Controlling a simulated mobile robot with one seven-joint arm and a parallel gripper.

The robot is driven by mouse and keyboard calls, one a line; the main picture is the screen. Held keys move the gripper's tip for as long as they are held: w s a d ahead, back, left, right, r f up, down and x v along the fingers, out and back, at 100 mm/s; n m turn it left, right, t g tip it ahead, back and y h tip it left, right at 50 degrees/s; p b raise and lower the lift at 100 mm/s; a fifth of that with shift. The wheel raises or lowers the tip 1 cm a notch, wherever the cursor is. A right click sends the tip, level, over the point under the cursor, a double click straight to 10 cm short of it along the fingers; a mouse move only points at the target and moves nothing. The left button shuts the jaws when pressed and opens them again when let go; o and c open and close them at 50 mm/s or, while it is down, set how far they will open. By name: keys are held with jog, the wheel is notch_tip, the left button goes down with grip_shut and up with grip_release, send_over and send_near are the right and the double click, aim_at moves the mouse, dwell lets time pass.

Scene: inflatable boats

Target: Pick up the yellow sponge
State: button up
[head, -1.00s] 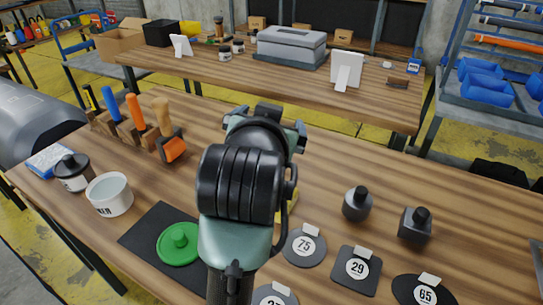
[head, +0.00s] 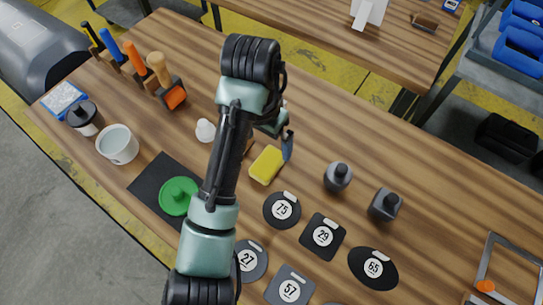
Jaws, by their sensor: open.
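The yellow sponge (head: 267,165) lies on the wooden table (head: 320,130) in the middle of the head view, just right of my arm's forearm. My gripper (head: 285,146) is partly hidden behind my own arm. One bluish finger shows at the sponge's upper right edge, close to it. I cannot tell from this view whether the finger touches the sponge. The gripper is open and the sponge rests on the table.
Round and square numbered patches (head: 282,210) lie in front of the sponge. Two dark knobbed pieces (head: 338,177) stand to the right. A white bulb-shaped item (head: 205,130), a green disc (head: 178,196) on a black mat and a white cup (head: 118,145) are left.

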jog(key=b, duration=0.2)
send_over(268, 162)
jog(key=f, duration=0.6)
jog(key=shift+s+d, duration=0.1)
jog(key=shift+s, duration=0.25)
jog(key=f, duration=0.6)
jog(key=shift+w+b, duration=0.35)
jog(key=shift+w, duration=0.05)
jog(key=shift+r, duration=0.1)
jog(key=c, duration=1.3)
notch_tip(268, 162, up, 10)
jog(key=shift+p, duration=0.55)
jog(key=shift+c, duration=0.2)
